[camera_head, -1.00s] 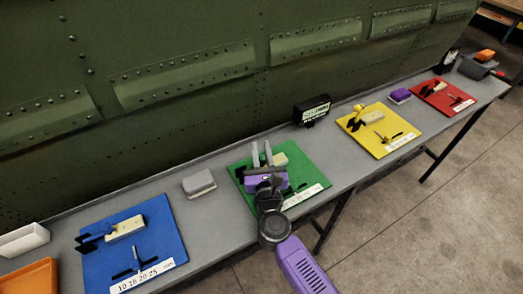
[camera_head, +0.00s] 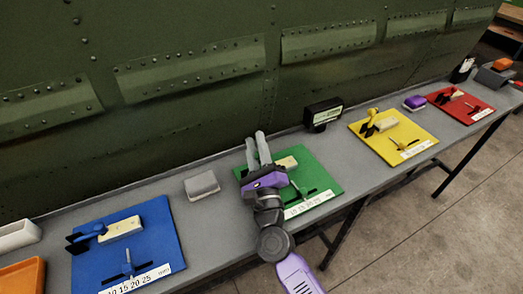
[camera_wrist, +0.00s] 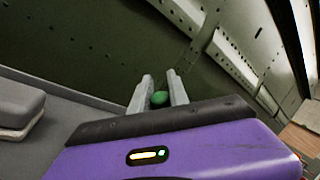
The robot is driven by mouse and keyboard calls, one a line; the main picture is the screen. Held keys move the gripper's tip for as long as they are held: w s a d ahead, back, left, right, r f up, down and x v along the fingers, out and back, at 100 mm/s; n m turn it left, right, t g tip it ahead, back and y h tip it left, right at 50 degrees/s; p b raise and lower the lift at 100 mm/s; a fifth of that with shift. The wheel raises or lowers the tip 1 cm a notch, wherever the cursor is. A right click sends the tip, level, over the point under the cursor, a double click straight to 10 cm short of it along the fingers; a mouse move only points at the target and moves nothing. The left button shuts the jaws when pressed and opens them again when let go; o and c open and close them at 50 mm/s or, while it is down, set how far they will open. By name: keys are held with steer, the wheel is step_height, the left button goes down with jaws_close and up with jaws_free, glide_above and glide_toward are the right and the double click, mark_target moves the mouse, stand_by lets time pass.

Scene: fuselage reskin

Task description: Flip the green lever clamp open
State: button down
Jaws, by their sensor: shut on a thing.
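The green board (camera_head: 319,177) lies on the bench with a cream block (camera_head: 287,162) on it. My gripper (camera_head: 258,150) is over the board's left part, its two grey fingers pointing up and away towards the green wall. In the wrist view, a round green knob (camera_wrist: 159,98), which looks like the end of the green lever clamp's handle, sits between my fingertips. The fingers are closed on it. The rest of the clamp is hidden behind my gripper in the head view, so its lever angle cannot be told.
A blue board (camera_head: 157,224), a yellow board (camera_head: 410,129) and a red board (camera_head: 477,108) lie along the grey bench. A grey block (camera_head: 202,186) is left of the green board. A black box (camera_head: 323,115) stands behind it, near the riveted wall (camera_head: 190,110).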

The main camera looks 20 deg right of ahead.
steer(key=shift+a+r+n+t+y+b, duration=0.2)
steer(key=shift+a+n+y+b, duration=0.2)
steer(key=shift+n, duration=0.4)
steer(key=shift+a+r+n+t+y+b, duration=0.1)
steer(key=shift+a+n+t+y+b, duration=0.2)
steer(key=shift+n, duration=0.5)
steer(key=shift+a, duration=0.15)
steer(key=c, duration=1.6)
jaws_free()
steer(key=shift+o, duration=0.2)
steer(key=shift+s, duration=0.1)
steer(key=s+a+b, duration=0.1)
steer(key=s, duration=1.2)
steer(key=shift+a+f, duration=0.2)
steer(key=shift+a, duration=0.2)
